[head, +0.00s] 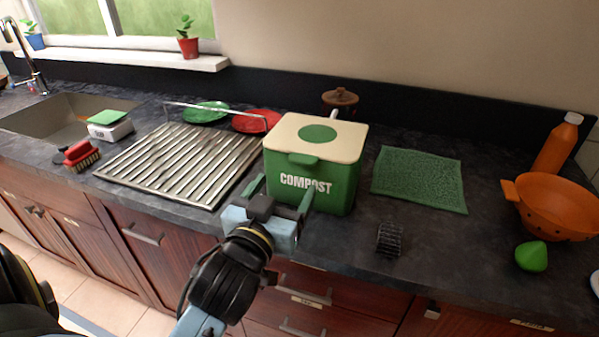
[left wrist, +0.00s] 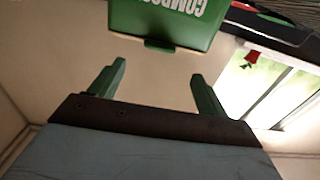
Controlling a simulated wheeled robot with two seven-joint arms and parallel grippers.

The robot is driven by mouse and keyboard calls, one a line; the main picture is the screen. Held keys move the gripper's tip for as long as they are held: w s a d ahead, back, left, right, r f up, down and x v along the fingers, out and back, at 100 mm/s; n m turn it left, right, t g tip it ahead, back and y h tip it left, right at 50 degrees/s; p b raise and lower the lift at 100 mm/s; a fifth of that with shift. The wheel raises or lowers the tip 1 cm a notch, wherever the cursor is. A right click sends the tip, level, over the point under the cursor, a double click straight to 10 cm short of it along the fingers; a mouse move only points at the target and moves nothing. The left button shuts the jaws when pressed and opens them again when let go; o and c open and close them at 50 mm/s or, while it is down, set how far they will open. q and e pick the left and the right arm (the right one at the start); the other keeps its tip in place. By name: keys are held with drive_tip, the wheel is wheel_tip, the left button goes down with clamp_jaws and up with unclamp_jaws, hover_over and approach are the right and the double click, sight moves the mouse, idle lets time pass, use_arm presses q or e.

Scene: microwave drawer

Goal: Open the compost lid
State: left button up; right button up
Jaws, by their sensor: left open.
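The compost bin (head: 340,190) is a green box with the word COMPOST on its front, standing on the dark counter. Its cream lid (head: 345,140) with a green circle lies shut on top. A green lid tab (head: 303,159) juts out at the lid's front edge. My left gripper (head: 283,192) is open and empty in front of the bin, below the tab. In the left wrist view the bin (left wrist: 170,15) is upside down, beyond the two green fingers (left wrist: 155,85); nothing is between them. My right gripper is not in view.
A metal drying rack (head: 180,163) stands left of the bin, with green and red plates behind it. A green mat (head: 420,178), a small dark wire object (head: 389,239) and an orange colander (head: 556,208) lie to the right. The counter right of the bin has bare room.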

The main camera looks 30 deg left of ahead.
sight(300, 162)
use_arm(q)
drive_tip(key=x, duration=0.8)
drive_tip(key=shift+w, duration=0.5)
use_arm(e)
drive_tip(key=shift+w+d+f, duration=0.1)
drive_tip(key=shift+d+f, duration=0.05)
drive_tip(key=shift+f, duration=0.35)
